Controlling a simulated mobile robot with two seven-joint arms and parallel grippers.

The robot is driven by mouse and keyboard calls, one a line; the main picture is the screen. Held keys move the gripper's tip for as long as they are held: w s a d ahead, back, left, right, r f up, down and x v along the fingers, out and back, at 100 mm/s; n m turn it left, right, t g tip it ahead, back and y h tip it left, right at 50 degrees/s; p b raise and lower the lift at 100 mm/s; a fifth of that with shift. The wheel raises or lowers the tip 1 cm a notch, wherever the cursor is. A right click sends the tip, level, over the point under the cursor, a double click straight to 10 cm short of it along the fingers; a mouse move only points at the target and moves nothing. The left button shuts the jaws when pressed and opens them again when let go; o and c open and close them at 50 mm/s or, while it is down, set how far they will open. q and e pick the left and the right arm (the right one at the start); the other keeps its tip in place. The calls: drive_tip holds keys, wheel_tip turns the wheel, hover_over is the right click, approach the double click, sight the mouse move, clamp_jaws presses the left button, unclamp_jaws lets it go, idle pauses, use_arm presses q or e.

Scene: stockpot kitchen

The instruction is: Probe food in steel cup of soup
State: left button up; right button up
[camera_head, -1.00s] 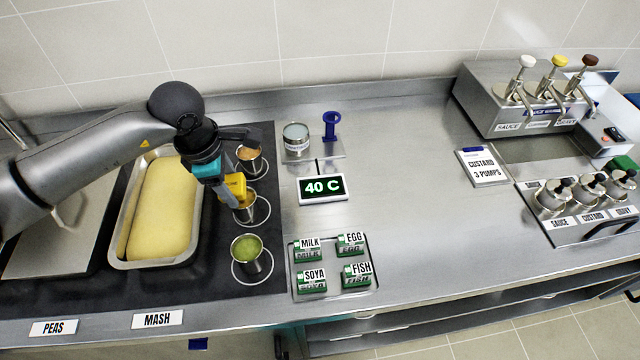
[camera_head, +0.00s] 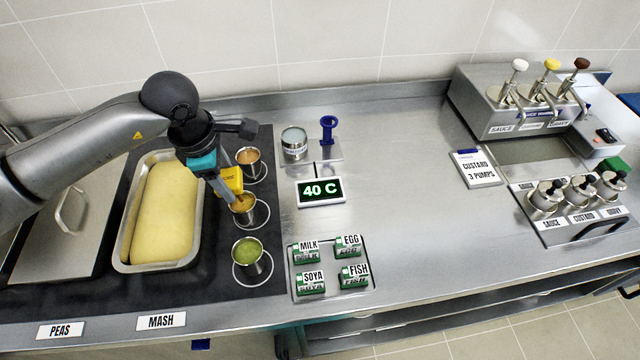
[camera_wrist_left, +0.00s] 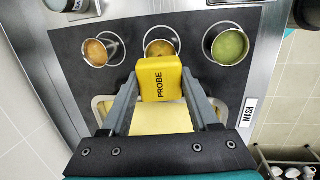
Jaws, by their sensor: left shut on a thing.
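The yellow probe (camera_head: 231,180) is held by my left gripper (camera_head: 226,188), which is shut on it. In the left wrist view the probe (camera_wrist_left: 160,80) faces me between the two fingers, its label reading PROBE. It hangs at the middle steel cup (camera_head: 249,217), which holds amber-yellow food. Whether the probe's tip is in the food or above it, I cannot tell. A cup with orange-brown food (camera_head: 248,156) stands behind it, and a cup with green food (camera_head: 247,251) stands in front. The display (camera_head: 320,191) reads 40 C. My right gripper is out of view.
The long pan of mash (camera_head: 165,210) lies left of the cups. Right of them stand a small tin (camera_head: 294,143), a blue holder (camera_head: 328,130) and a tray of allergen tags (camera_head: 330,296). Sauce pumps (camera_head: 540,100) stand at the far right. The middle counter is clear.

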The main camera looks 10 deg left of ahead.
use_arm(q)
drive_tip(key=shift+r+p, duration=1.6)
drive_tip(key=shift+r, duration=1.2)
drive_tip(key=shift+f, duration=0.1)
